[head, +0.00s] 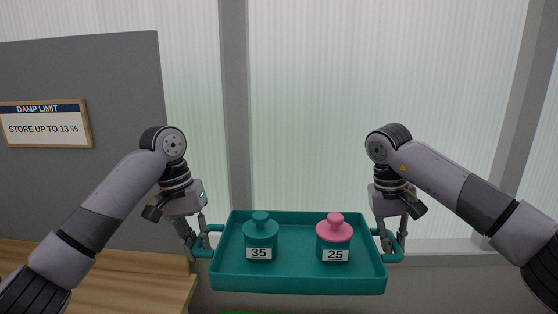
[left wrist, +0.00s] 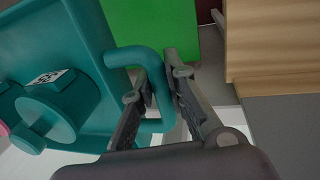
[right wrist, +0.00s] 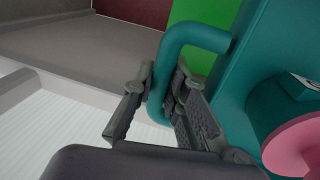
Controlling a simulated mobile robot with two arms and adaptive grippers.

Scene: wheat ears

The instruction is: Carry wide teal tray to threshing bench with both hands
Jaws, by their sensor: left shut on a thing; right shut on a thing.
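The wide teal tray (head: 300,284) hangs level between my two grippers in the head view. A teal jar marked 35 (head: 261,236) and a jar marked 25 with a pink lid (head: 334,240) stand upright in it. My left gripper (head: 198,243) is shut on the tray's left handle, which also shows in the left wrist view (left wrist: 130,57). My right gripper (head: 394,245) is shut on the right handle, which shows between the fingers in the right wrist view (right wrist: 190,35). The threshing bench cannot be told for sure.
A wooden top (head: 120,275) lies at the lower left, beside the tray. Behind it stands a grey panel (head: 80,190) with a sign reading DAMP LIMIT, STORE UP TO 13 % (head: 46,124). Ribbed window panes (head: 310,110) fill the back. A green surface (left wrist: 150,25) lies below the tray.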

